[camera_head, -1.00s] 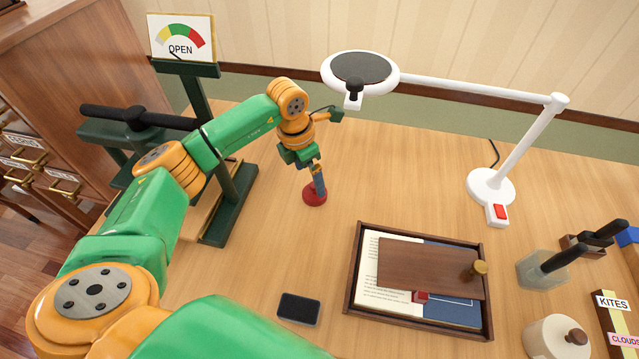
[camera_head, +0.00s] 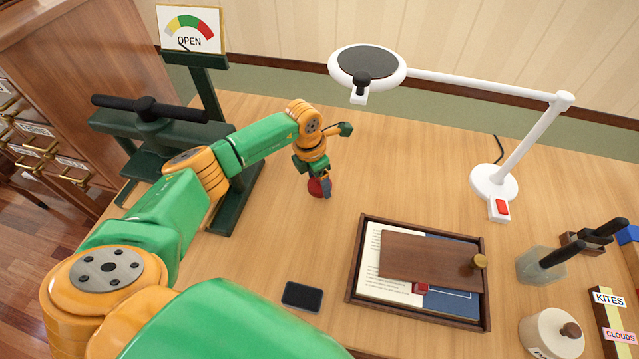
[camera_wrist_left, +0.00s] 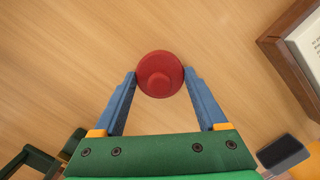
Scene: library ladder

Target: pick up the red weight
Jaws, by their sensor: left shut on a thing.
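The fingers hide part of the weight in the head view. I cannot tell any gap under the weight. My right gripper is not in view.
A dark green press (camera_head: 236,200) stands left of the weight, close to my left arm. A wooden tray (camera_head: 352,290) with papers and a board lies to the right. A black pad (camera_head: 302,297) lies in front. A white lamp (camera_head: 494,181) stands at the back right.

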